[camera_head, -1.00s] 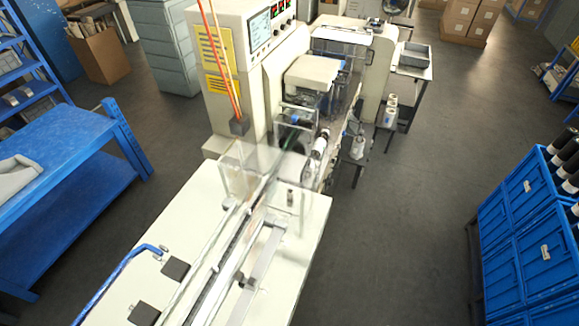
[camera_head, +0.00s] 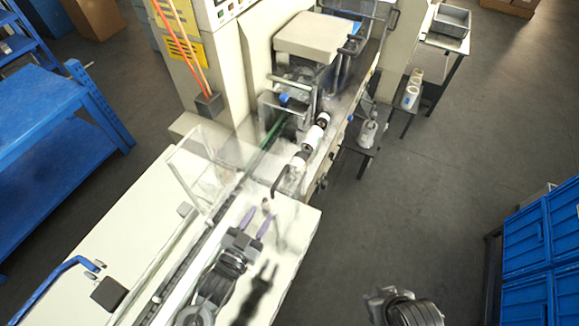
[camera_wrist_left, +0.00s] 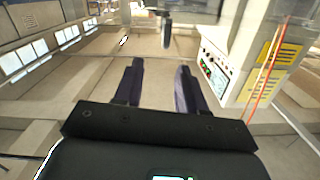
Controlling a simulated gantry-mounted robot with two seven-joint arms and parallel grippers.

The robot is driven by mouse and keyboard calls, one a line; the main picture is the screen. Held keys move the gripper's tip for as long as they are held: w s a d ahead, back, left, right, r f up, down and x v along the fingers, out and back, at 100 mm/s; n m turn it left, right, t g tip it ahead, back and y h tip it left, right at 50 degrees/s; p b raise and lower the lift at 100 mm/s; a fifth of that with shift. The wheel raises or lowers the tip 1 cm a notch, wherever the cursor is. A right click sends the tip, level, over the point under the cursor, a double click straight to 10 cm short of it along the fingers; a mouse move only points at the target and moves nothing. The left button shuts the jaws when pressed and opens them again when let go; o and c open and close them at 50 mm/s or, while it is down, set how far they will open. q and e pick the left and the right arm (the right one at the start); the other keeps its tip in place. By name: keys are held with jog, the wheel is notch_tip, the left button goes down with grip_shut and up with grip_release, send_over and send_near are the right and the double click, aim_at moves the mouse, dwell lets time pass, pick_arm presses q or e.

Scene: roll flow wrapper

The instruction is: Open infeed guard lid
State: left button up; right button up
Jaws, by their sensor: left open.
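The infeed guard lid (camera_head: 203,160) is a clear panelled cover over the infeed track, in front of the machine's tall cabinet. Its clear edges are faint, and I cannot tell its exact angle. My left gripper (camera_head: 256,220) is over the white infeed table, to the right of and nearer than the lid, with its two purple fingers apart and empty. In the left wrist view the fingers (camera_wrist_left: 160,75) are also spread with nothing between them. At the bottom edge a dark part of my right arm shows; its fingers cannot be made out.
The infeed track (camera_head: 190,245) runs along the white table (camera_head: 125,230). A blue bent rail (camera_head: 60,280) stands at the left. The cabinet carries an orange-tipped cable box (camera_head: 209,103).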

aim_at(273, 190)
pick_arm(q)
jog(key=shift+m+h, duration=0.3)
jog(key=shift+m, duration=0.2)
jog(key=x, duration=0.3)
jog(key=b+x, duration=0.1)
jog(key=x, duration=0.3)
jog(key=a+x, duration=0.1)
jog(key=x, duration=0.3)
jog(key=shift+w+b, duration=0.3)
jog(key=shift+w, duration=0.15)
jog(key=shift+w+d+f, duration=0.1)
jog(key=shift+w+d, duration=0.3)
jog(key=shift+w, duration=0.2)
pick_arm(e)
jog(key=shift+s+a+f, duration=0.1)
jog(key=shift+s+f, duration=0.1)
jog(key=shift+f, duration=0.6)
jog(key=shift+s+a+f, duration=0.1)
jog(key=shift+s+f, duration=0.1)
jog(key=shift+f, duration=0.6)
pick_arm(q)
grip_shut()
